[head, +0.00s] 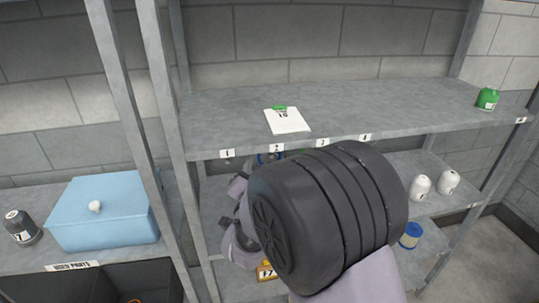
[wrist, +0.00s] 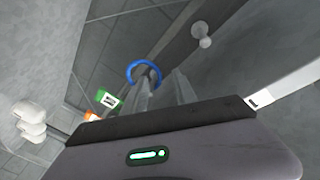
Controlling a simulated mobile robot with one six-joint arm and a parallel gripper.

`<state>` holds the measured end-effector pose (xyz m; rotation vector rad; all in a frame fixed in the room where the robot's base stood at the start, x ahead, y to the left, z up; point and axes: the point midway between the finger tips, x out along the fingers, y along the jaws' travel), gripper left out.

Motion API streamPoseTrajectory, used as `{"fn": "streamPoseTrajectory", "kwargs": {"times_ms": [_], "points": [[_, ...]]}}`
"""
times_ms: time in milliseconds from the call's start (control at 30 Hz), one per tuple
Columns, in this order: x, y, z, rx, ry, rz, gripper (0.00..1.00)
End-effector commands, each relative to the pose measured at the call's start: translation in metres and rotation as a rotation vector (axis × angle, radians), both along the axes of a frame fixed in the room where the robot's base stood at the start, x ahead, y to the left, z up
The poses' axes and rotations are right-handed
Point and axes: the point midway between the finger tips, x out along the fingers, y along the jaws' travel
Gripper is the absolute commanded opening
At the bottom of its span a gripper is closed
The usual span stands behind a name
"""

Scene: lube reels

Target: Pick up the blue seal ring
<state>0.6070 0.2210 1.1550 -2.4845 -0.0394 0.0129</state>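The blue seal ring (wrist: 131,66) shows in the wrist view just past my fingers. It overlaps the tip of the left finger; I cannot tell whether it is around that finger or behind it. My gripper (wrist: 164,76) has its two grey fingers apart, with a gap between them and nothing clearly clamped. In the head view, small blue bits (head: 262,158) show under the front edge of the upper shelf, beside my arm; they may be the ring. My dark wrist hides most of my gripper and the lower shelf there.
The upper shelf (head: 380,105) carries a paper card (head: 288,121) and a green bottle (head: 487,98). White bottles (head: 420,187) and a blue jar (head: 411,235) stand lower right. A pale knob (wrist: 204,42) is near the ring.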

Motion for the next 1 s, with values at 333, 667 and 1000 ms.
{"fn": "streamPoseTrajectory", "kwargs": {"times_ms": [333,667,1000], "points": [[0.038,-0.001,0.002,0.0,-0.001,0.001,0.33],[0.037,-0.001,0.002,0.0,-0.001,0.001,0.0],[0.037,-0.001,0.003,0.001,0.0,0.0,0.0]]}}
